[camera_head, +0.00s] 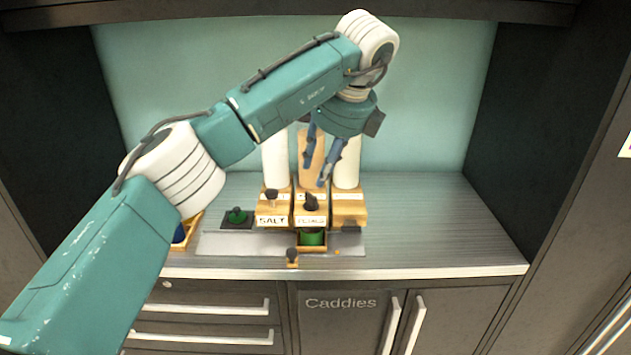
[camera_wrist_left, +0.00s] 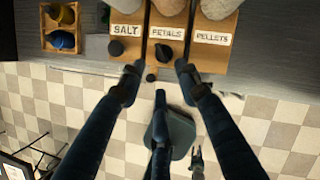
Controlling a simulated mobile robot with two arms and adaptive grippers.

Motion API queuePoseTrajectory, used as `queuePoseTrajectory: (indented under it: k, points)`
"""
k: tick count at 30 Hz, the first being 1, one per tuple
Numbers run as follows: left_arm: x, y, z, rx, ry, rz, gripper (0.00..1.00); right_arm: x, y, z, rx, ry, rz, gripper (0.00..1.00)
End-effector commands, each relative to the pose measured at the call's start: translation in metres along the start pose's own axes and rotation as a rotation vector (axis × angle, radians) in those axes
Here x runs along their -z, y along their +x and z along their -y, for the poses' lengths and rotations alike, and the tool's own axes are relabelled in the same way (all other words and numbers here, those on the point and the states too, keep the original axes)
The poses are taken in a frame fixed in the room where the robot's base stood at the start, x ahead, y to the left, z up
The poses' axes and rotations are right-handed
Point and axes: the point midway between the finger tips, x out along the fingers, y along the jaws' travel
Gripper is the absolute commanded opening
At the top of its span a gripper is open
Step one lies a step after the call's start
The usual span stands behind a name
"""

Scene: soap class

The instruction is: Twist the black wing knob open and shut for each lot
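Three wooden dispensers with tall hoppers stand on the counter, labelled SALT (camera_wrist_left: 126,29), PETALS (camera_wrist_left: 166,33) and PELLETS (camera_wrist_left: 212,37) in the left wrist view. A black wing knob (camera_wrist_left: 163,53) sits on the front of the petals one; it also shows in the head view (camera_head: 311,202). A dark knob (camera_head: 271,195) is on the salt one. My left gripper (camera_head: 320,170) is open above the dispensers, pointing down. In the left wrist view its fingertips (camera_wrist_left: 159,77) are spread either side of the petals knob's line, apart from it and empty. My right gripper cannot be made out.
A green cup (camera_head: 312,238) sits in a wooden holder below the petals dispenser. A green item (camera_head: 237,216) stands on a dark pad at left, beside a wooden caddy (camera_wrist_left: 46,40) with blue and dark contents. The counter's right side (camera_head: 440,225) is clear.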

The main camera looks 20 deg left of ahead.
Motion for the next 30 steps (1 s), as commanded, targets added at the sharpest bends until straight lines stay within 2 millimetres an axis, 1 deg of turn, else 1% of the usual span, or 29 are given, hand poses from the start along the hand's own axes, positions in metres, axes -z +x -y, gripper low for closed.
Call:
queuePoseTrajectory:
  k: [1,3,6,20,30]
  points:
    - [-0.001,-0.009,0.000,0.001,0.000,0.003,0.33,0.000,0.000,0.000,0.000,0.000,0.000,0.35]
    - [-0.001,-0.016,0.000,0.001,0.000,0.003,0.33,0.000,0.000,0.001,0.000,0.000,0.000,0.35]
    - [0.000,-0.022,0.000,0.000,-0.001,0.000,0.33,0.000,0.000,0.001,0.001,0.000,0.000,0.35]
    - [0.000,-0.026,0.000,0.000,0.000,0.000,0.33,0.000,-0.002,0.001,0.001,0.000,0.000,0.35]
    - [-0.001,-0.046,0.000,0.000,0.001,0.000,0.33,0.002,-0.017,0.000,0.001,0.000,0.000,0.35]
